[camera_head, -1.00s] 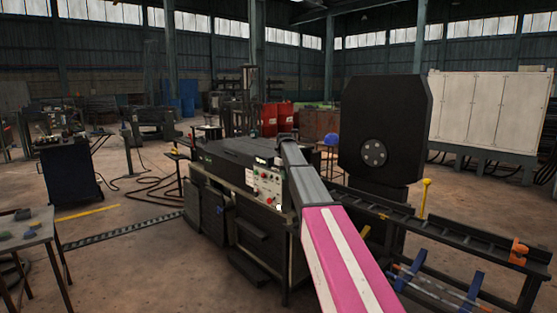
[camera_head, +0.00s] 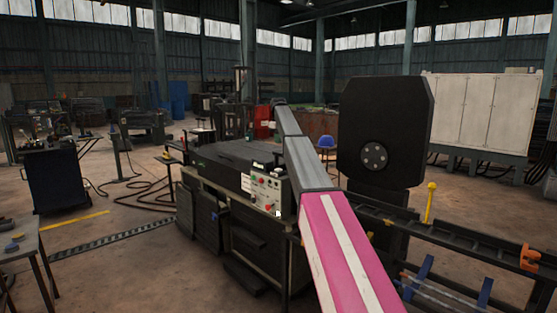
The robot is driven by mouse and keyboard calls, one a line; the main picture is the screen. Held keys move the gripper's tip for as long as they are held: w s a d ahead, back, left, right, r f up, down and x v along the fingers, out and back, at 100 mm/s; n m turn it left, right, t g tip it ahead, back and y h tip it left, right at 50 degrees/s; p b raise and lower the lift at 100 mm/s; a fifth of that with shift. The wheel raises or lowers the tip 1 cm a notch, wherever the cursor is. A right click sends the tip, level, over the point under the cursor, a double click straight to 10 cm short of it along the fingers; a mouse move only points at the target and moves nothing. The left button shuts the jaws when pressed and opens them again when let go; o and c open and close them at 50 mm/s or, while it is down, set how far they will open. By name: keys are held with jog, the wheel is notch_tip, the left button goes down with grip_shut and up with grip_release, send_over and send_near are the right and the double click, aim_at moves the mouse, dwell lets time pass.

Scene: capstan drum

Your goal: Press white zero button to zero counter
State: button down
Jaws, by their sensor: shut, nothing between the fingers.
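The control panel (camera_head: 265,187) is a pale upright box on the front right of the dark machine, carrying small red, green and dark controls. A small white spot (camera_head: 278,213) shows at its lower right edge; it is too small to tell whether it is the white zero button. A counter cannot be made out. My arm, pink and white then grey, rises from the bottom right and passes just right of the panel. My gripper is not in view; the far end of the arm is hidden behind its own grey links.
The dark machine bench (camera_head: 255,240) stands in the middle. A large black plate with a round hub (camera_head: 385,130) rises to the right, above a rail with a yellow post (camera_head: 430,203). A table (camera_head: 20,245) is at the left. Open floor (camera_head: 130,270) lies between.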

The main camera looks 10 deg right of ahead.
aim_at(279, 169)
notch_tip(279, 169, down, 14)
jog(key=shift+r, duration=0.1)
dwell(0.5)
jog(key=shift+s+f, duration=0.15)
jog(key=shift+f, duration=0.95)
notch_tip(279, 169, up, 15)
jog(key=shift+f, duration=0.15)
dwell(0.5)
